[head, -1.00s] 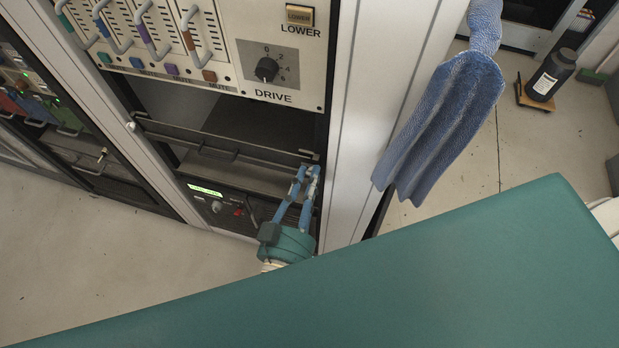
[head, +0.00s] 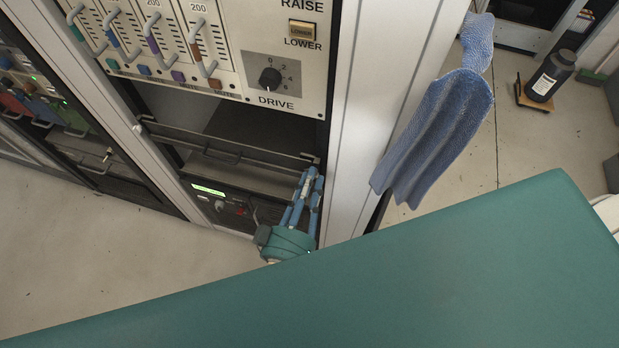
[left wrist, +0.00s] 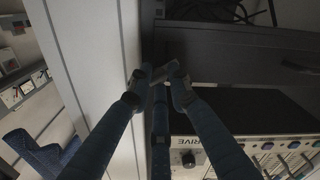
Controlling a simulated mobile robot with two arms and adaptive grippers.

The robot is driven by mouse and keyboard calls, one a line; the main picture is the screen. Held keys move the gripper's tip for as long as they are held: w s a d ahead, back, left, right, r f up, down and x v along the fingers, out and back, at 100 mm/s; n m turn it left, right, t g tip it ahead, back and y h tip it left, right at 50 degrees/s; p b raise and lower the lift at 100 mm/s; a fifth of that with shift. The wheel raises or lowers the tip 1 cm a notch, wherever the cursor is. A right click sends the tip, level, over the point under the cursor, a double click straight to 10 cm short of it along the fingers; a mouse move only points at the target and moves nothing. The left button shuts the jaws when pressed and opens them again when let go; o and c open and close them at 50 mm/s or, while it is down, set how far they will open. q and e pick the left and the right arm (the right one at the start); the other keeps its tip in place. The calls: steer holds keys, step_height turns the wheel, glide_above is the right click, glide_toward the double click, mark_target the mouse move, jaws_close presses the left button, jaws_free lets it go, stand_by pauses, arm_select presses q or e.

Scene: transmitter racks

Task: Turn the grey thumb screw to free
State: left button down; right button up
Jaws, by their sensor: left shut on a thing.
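My left gripper (head: 312,174), with blue fingers and a teal wrist, reaches up to the right end of a dark drawer front in the rack. Its fingertips are closed together there, at the rack's white right post. In the left wrist view the fingers (left wrist: 162,76) meet at the dark panel's edge beside the post, with a small light grey piece between or on the tips. The grey thumb screw is mostly hidden by the fingertips, so I cannot tell how far it is turned. My right gripper is not in view.
Above is a cream panel with a black DRIVE knob (head: 270,78) and a LOWER button (head: 302,30). A dark drawer (head: 215,150) with a handle spans the rack. A blue cloth (head: 440,135) hangs right of the post.

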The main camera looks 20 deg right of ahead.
arm_select(q)
steer(key=shift+d+r+n, duration=0.1)
steer(key=shift+n, duration=2.7)
steer(key=shift+d+r+n, duration=0.1)
steer(key=shift+n, duration=2.7)
steer(key=c, duration=1.5)
jaws_free()
steer(key=shift+c, duration=0.2)
steer(key=shift+a, duration=0.1)
steer(key=shift+f, duration=0.1)
